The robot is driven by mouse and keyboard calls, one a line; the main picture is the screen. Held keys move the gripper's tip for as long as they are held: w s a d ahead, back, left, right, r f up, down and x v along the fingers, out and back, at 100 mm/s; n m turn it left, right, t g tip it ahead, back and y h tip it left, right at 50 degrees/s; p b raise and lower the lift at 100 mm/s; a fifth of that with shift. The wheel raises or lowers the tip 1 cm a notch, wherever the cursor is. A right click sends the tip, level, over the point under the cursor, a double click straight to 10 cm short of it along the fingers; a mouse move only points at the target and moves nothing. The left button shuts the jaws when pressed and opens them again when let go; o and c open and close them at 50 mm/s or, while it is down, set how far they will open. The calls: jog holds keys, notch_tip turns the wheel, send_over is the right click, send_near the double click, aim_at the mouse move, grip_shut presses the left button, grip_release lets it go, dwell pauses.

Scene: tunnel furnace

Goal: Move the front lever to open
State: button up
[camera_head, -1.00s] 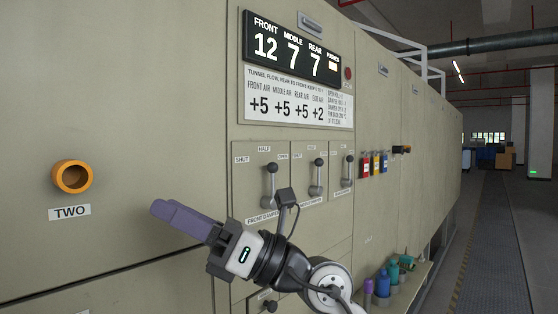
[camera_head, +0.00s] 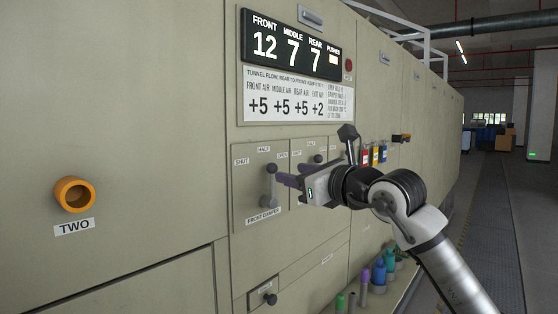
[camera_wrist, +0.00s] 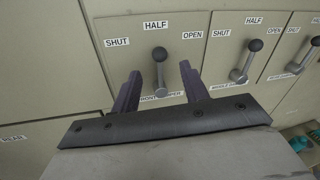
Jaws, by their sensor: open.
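The front lever (camera_head: 271,183) has a dark round knob on a grey shaft and stands on the FRONT DAMPER panel. In the wrist view the front lever (camera_wrist: 160,68) points up toward the HALF label (camera_wrist: 155,26), between SHUT (camera_wrist: 116,42) on the left and OPEN (camera_wrist: 192,34) on the right. My gripper (camera_head: 287,181) is just right of the lever in the head view. In the wrist view its two purple fingers are apart, one on each side of the lever, with gaps and no visible contact. The fingers partly cover the FRONT DAMPER label.
The middle lever (camera_wrist: 239,73) and rear lever (camera_wrist: 307,52) stand close to the right. A display (camera_head: 290,43) is above the levers. An orange ring (camera_head: 74,194) labelled TWO is at left. Coloured bottles (camera_head: 378,271) stand on a low ledge below my arm.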

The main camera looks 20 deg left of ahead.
aim_at(276, 169)
jog(key=p+x, duration=0.1)
jog(key=x, duration=0.3)
jog(key=shift+w+a+r+p, duration=0.15)
jog(key=shift+a+p, duration=0.15)
jog(key=shift+p, duration=0.05)
jog(key=shift+w+a, duration=0.35)
jog(key=shift+a, duration=0.2)
jog(key=shift+c, duration=0.5)
grip_shut()
